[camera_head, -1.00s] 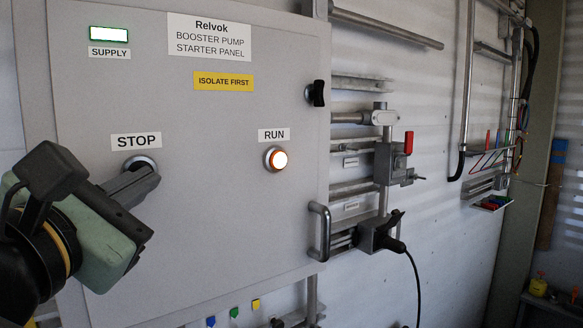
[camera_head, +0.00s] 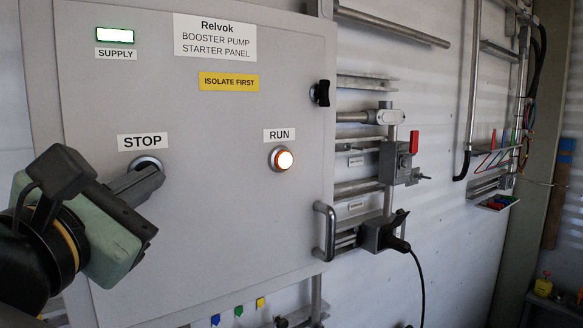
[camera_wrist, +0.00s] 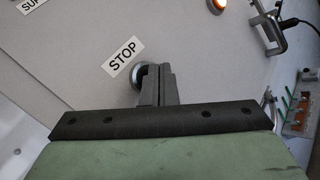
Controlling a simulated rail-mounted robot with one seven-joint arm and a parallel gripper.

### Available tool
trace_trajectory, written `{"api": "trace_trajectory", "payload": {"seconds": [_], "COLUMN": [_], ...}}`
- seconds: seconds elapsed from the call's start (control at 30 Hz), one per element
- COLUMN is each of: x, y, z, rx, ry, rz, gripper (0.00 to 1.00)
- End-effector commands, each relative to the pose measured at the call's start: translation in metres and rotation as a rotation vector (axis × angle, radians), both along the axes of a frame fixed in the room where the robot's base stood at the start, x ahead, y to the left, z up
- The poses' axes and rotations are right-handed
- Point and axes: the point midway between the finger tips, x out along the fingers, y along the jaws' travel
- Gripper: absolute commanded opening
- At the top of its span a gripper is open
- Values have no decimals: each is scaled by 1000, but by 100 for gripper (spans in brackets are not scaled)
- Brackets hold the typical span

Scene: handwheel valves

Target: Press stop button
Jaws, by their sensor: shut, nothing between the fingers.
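The stop button (camera_head: 148,161) is on the grey starter panel, under a STOP label (camera_head: 142,142). In the head view only its round metal collar shows; my fingers hide its face. My gripper (camera_head: 155,170) is shut and empty, with its fingertips in front of the button. In the wrist view the fingers of my gripper (camera_wrist: 158,70) overlap the right part of the stop button (camera_wrist: 142,74), whose silver ring and dark inside partly show. I cannot tell whether the fingertips touch the button.
The lit RUN lamp (camera_head: 282,159) is to the right on the same panel (camera_head: 220,220). The SUPPLY lamp (camera_head: 115,36) glows at top left. A black knob (camera_head: 320,92) and a door handle (camera_head: 325,231) stick out at the panel's right edge.

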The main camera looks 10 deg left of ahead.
Motion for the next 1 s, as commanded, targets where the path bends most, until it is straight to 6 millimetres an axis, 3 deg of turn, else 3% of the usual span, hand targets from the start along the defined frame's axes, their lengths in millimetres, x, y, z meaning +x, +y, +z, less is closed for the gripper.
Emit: {"api": "trace_trajectory", "payload": {"seconds": [1.0], "x": [8], "y": [7], "z": [0], "rx": [0], "ry": [0], "rz": [0], "gripper": [0]}}
